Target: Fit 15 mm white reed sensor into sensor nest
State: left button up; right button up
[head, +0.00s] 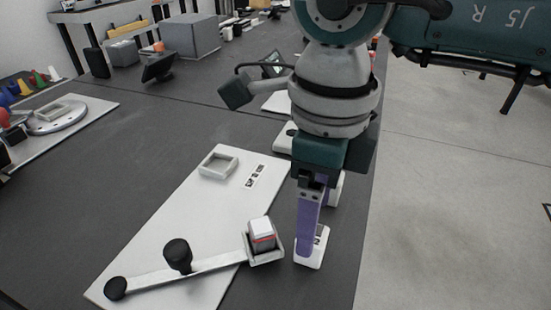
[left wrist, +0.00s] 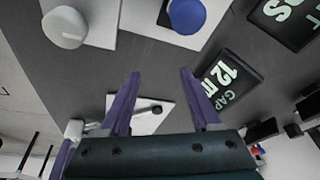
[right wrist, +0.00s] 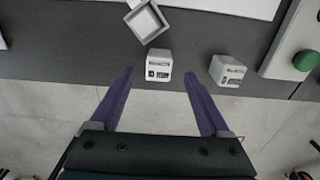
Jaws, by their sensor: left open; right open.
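My right gripper (head: 312,205) is open above and beside a white block (head: 311,250) with a dark label. In the right wrist view this block (right wrist: 158,65) lies between and slightly beyond the open fingertips (right wrist: 158,75). A second white labelled block (right wrist: 228,71) stands to its right, partly hidden behind the fingers in the head view (head: 336,188). Both labels are too small to read, so I cannot tell which is 15 mm. A square grey nest (head: 279,254) at a lever's end holds a white block with a red stripe (head: 262,233). My left gripper (left wrist: 158,75) is open and empty.
A white board (head: 195,215) carries the lever with black knobs (head: 178,255) and a grey square frame (head: 218,163). The table's right edge lies close beside the labelled blocks. A dark "GAP 12 m…" sign (left wrist: 227,80) and a blue button (left wrist: 187,15) show near my left gripper.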

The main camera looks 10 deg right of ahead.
aim_at(314, 261)
notch_tip(314, 261, down, 4)
jog(key=shift+s+r, duration=0.1)
grip_shut()
dwell(0.6)
